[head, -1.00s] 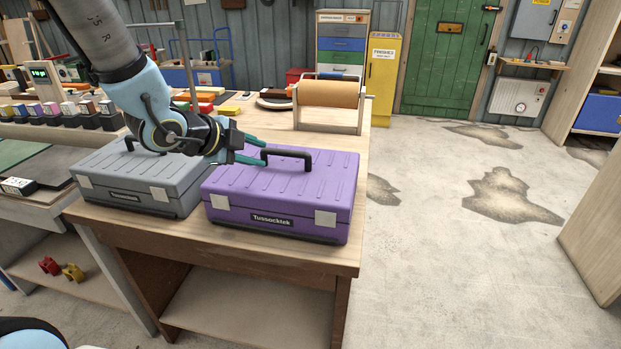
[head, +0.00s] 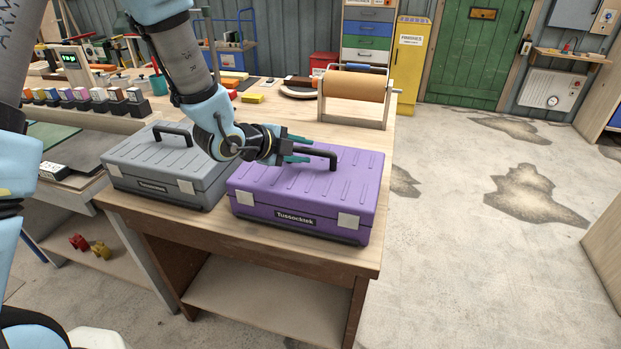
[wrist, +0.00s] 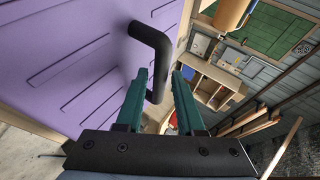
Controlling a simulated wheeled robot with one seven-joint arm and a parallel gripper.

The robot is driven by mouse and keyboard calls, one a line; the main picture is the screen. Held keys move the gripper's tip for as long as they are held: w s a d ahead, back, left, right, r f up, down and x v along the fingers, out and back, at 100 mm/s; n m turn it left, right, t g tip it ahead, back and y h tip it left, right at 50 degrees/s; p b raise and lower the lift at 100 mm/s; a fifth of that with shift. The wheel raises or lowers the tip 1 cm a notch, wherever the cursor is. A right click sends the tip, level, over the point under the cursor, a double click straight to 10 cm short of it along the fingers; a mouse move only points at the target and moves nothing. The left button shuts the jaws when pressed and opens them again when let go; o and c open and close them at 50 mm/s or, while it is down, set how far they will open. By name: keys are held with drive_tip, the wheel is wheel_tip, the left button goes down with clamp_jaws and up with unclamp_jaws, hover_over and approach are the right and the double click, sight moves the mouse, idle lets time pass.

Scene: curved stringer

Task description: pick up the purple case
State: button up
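The purple case (head: 285,185) lies flat on the wooden workbench, labelled "Tussocktek", with a black handle (head: 321,154) on its lid. In the wrist view the purple lid (wrist: 60,60) fills the left side, and the handle (wrist: 150,45) reaches down toward the fingertips. My gripper (head: 308,149) is open at the handle's left end, its teal fingers pointing right. In the wrist view the gripper (wrist: 162,75) has a clear gap between its fingers. The handle's end shows in that gap, close to the left finger; I cannot tell whether it touches.
A grey case (head: 165,170) stands just left of the purple one. A brown paper roll on a stand (head: 353,87) is behind it. Small coloured blocks (head: 90,97) line the bench at left. The floor (head: 450,230) to the right is open.

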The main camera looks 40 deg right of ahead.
drive_tip(key=shift+x, duration=1.05)
drive_tip(key=shift+c, duration=0.3)
clamp_jaws()
drive_tip(key=shift+r, duration=0.15)
idle(0.4)
